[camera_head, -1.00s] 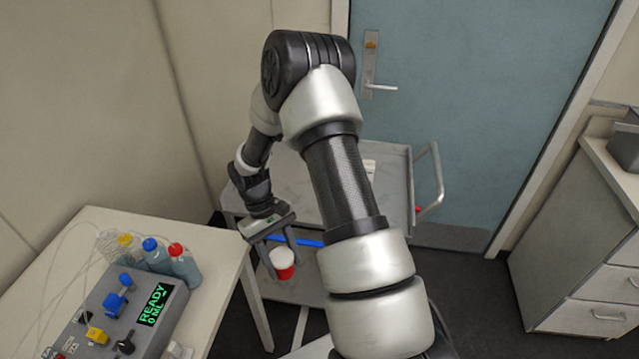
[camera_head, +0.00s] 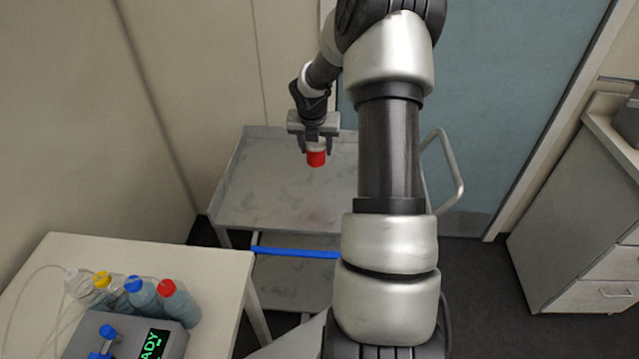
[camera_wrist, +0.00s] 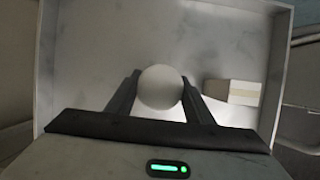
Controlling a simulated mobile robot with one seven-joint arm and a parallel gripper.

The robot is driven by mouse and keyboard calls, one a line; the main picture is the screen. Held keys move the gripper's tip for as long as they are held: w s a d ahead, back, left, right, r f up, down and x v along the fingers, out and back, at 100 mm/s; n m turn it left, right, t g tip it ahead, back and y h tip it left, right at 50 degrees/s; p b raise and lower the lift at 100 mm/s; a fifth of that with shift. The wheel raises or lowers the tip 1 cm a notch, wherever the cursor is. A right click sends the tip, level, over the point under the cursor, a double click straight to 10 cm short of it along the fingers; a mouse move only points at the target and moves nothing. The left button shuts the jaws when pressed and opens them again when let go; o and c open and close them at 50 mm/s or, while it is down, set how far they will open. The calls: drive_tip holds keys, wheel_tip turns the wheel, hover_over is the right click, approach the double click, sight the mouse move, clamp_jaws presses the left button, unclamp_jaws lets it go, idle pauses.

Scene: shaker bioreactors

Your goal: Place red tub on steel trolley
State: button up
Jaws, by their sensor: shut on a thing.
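The red tub (camera_head: 316,158) hangs between the fingers of my gripper (camera_head: 317,146), over the top shelf of the steel trolley (camera_head: 262,190). In the wrist view its round white lid (camera_wrist: 160,88) sits between the two dark fingers of my gripper (camera_wrist: 160,98), which are shut on it. The trolley's grey top tray (camera_wrist: 85,60) fills most of the wrist view below the tub. How high the tub is above the tray is hard to tell. My arm hides the right part of the trolley in the head view.
A box (camera_wrist: 232,92) lies on the tray to the right of the tub. The trolley has a raised rim, and a handle (camera_head: 447,170) on its right. A white table (camera_head: 215,268) with bottles (camera_head: 143,294) and a device stands at front left. The tray's left part is bare.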

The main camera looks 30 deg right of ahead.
sight(315, 159)
wheel_tip(315, 159, down, 10)
drive_tip(key=shift+d+r+b, duration=0.1)
drive_tip(key=shift+b, duration=0.7)
drive_tip(key=o, duration=1.1)
drive_tip(key=shift+r, duration=0.45)
drive_tip(key=p+v, duration=0.1)
drive_tip(key=v, duration=1)
drive_tip(key=shift+s+p, duration=0.1)
drive_tip(key=shift+p, duration=0.25)
